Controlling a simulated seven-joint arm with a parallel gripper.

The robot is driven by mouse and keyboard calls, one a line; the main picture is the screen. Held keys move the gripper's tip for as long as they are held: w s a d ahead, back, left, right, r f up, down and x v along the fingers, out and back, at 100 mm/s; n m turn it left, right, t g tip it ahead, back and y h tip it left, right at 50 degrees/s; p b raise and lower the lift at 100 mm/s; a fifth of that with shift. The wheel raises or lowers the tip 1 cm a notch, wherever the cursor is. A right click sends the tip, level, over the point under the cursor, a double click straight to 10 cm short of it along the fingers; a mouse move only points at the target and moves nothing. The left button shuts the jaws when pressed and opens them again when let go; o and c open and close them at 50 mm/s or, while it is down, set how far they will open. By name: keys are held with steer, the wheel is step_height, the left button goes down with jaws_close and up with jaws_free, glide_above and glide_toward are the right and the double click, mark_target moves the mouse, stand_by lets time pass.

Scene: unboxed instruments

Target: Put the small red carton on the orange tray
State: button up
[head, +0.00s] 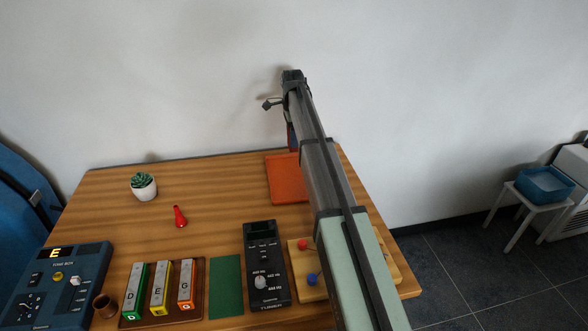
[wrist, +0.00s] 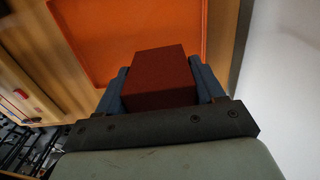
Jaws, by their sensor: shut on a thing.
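The small red carton (wrist: 162,82) is dark red and boxy, clamped between the two blue-grey fingers of my gripper (wrist: 163,88) in the wrist view. In the head view my gripper hangs downward near the back wall, and a sliver of the carton (head: 293,140) shows beside my arm. The orange tray (head: 283,182) lies flat on the table at the back right, partly hidden by my arm. In the wrist view the tray (wrist: 95,45) spreads beyond the carton. The carton appears held above the tray's far part; its exact height is unclear.
A potted succulent (head: 144,187) and a red bottle-shaped item (head: 180,216) stand left of the tray. Chime bars (head: 160,288), a black meter (head: 265,265), a green mat (head: 226,287) and a blue device (head: 62,285) line the front. The wall stands close behind the table.

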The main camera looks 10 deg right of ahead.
step_height(320, 180, down, 10)
steer(key=shift+r, duration=0.15)
stand_by(0.4)
steer(key=o, duration=1)
step_height(320, 180, up, 12)
steer(key=shift+r, duration=0.1)
stand_by(0.5)
